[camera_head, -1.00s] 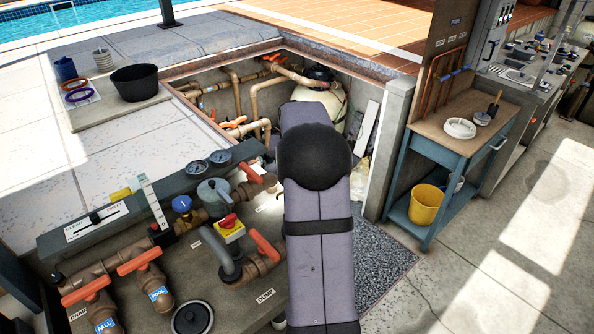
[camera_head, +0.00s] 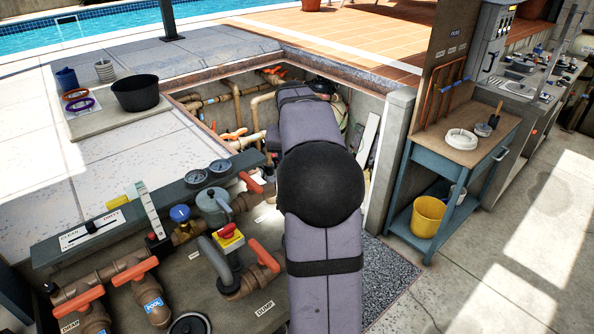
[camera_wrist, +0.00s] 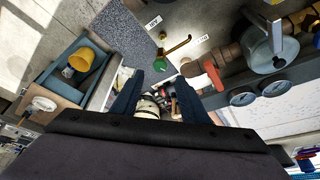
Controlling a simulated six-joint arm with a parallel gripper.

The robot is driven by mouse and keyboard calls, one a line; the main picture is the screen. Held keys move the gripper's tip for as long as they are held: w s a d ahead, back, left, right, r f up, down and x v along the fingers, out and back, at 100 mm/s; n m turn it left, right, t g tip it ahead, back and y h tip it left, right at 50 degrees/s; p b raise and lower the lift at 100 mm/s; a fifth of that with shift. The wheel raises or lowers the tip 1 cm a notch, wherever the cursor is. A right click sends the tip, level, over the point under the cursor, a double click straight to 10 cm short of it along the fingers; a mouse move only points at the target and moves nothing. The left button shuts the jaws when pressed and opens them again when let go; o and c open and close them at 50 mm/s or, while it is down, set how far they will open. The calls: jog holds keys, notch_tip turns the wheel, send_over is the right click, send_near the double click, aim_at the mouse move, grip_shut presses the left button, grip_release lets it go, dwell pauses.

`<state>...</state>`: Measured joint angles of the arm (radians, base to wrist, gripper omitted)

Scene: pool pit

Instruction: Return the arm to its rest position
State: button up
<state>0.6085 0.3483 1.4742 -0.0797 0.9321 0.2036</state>
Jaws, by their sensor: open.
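My gripper (camera_wrist: 158,85) shows in the wrist view as two dark blue fingers, well apart, with nothing held between them. Beyond the gap are a pale tank and pit pipework, partly hidden by the fingers and the dark wrist edge. In the head view my arm rises from the bottom centre and its far end reaches over the pit (camera_head: 230,135). The gripper itself is hidden there behind the arm.
The valve panel with orange handles (camera_head: 135,272), gauges (camera_head: 219,168) and a grey valve (camera_head: 213,203) is left of my arm. The blue bench (camera_head: 410,180) with a yellow bucket (camera_head: 428,217) is on the right. Open paving (camera_head: 520,240) lies beyond it.

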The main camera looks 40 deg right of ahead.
dwell(0.3)
jog(key=s+a+f+n+g+y, duration=0.1)
jog(key=s+a+f+n, duration=0.2)
jog(key=a, duration=0.7)
jog(key=s+a+f+n+g+y, duration=0.1)
jog(key=s+a+f+n, duration=0.2)
jog(key=s+a+f, duration=0.4)
jog(key=s+a+f+n+g+y, duration=0.1)
jog(key=s+a+f, duration=0.4)
jog(key=s+a, duration=0.5)
jog(key=a+n, duration=0.1)
jog(key=a, duration=0.3)
jog(key=shift+s+a+n, duration=0.35)
jog(key=shift+n, duration=0.05)
